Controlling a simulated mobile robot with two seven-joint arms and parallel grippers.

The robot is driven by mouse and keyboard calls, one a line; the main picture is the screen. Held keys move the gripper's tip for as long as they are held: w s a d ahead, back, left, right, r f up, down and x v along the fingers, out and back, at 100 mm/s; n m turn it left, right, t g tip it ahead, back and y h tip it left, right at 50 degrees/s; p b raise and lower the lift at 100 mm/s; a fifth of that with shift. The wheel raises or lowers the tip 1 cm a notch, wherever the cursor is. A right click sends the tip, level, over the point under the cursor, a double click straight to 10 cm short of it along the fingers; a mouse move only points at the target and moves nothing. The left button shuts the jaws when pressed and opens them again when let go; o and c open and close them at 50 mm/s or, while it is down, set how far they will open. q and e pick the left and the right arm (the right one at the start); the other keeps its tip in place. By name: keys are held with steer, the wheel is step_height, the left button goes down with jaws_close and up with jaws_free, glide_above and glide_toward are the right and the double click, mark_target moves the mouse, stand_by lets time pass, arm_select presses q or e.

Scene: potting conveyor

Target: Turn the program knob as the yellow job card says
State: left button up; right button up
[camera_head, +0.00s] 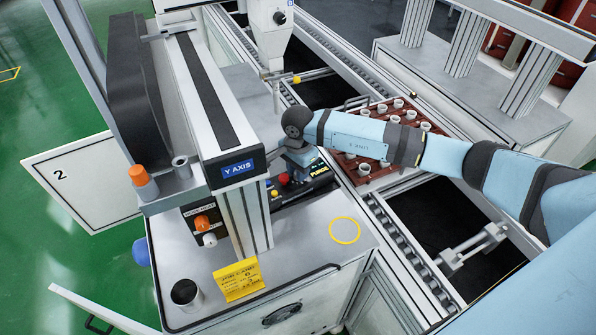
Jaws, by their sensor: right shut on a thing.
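The yellow job card (238,279) stands at the front edge of the grey machine top, its small print too fine to read. A dark control panel (292,194) with red and yellow buttons and a "PURGE" label sits behind the Y-axis post. My right gripper (297,172) points down at this panel, shut on what appears to be the program knob. The knob and its pointer are hidden by the gripper and wrist. My left gripper is out of view.
A "Y AXIS" gantry beam (196,95) and its post (246,220) stand just left of my right gripper. A brown tray of white cups (377,172) lies under my right forearm.

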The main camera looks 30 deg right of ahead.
steer(key=o, duration=0.9)
step_height(320, 180, up, 14)
steer(key=shift+f+b, duration=0.1)
steer(key=shift+b, duration=0.85)
